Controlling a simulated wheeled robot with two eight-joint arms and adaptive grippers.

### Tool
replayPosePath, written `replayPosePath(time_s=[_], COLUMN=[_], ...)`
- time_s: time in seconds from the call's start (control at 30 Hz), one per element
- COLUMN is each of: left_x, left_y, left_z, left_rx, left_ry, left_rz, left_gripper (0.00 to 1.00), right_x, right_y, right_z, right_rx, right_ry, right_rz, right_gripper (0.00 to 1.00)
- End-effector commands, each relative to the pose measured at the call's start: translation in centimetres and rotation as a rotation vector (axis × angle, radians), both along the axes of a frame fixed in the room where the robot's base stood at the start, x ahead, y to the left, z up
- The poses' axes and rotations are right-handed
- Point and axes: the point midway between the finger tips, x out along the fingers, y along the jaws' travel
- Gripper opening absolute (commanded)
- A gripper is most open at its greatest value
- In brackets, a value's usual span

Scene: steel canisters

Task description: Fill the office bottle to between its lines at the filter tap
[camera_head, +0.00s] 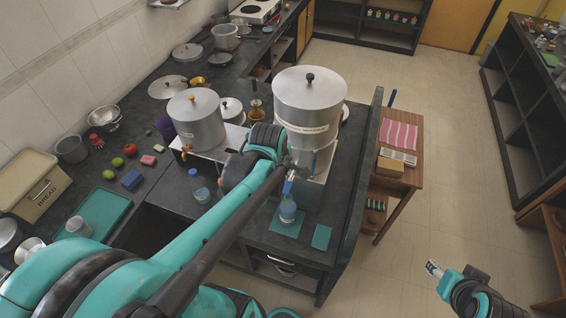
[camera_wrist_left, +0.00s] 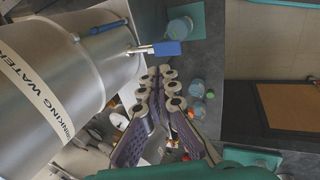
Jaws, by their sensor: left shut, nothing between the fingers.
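A large steel canister (camera_head: 308,105) labelled drinking water stands on the counter; it fills the left of the wrist view (camera_wrist_left: 60,70). Its tap has a blue lever (camera_head: 288,186), which also shows in the wrist view (camera_wrist_left: 167,48). A clear bottle with a bluish lower part (camera_head: 288,211) stands upright on a teal mat below the tap; its lines and exact level are too small to read. My left gripper (camera_head: 287,166) is shut and empty, close to the tap lever; in the wrist view its fingertips (camera_wrist_left: 159,72) appear apart from it. My right gripper (camera_head: 433,268) is low at the right.
A second bluish bottle (camera_head: 199,187) stands left of my arm. A smaller steel canister (camera_head: 196,118) stands behind it. A teal pad (camera_head: 321,237) lies at the counter's front edge. A wooden side table (camera_head: 404,150) stands to the right, with open floor beyond.

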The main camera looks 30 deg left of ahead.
Motion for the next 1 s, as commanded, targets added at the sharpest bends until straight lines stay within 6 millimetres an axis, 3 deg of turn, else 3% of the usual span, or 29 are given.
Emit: replayPosePath(time_s=[0.1, 0.3, 1.0], left_x=[-0.2, -0.4, -0.4], left_y=[0.0, -0.1, -0.1], left_z=[2.2, 3.9, 4.0], left_rx=[0.0, 0.0, 0.0], left_ry=[0.0, 0.0, 0.0], left_rz=[0.0, 0.0, 0.0], left_gripper=[0.0, 0.0, 0.0], right_x=[0.0, 0.0, 0.0], right_y=[0.0, 0.0, 0.0], right_z=[0.5, 0.7, 0.7], right_rx=[0.0, 0.0, 0.0], right_ry=[0.0, 0.0, 0.0], right_rz=[0.0, 0.0, 0.0], right_gripper=[0.48, 0.48, 0.48])
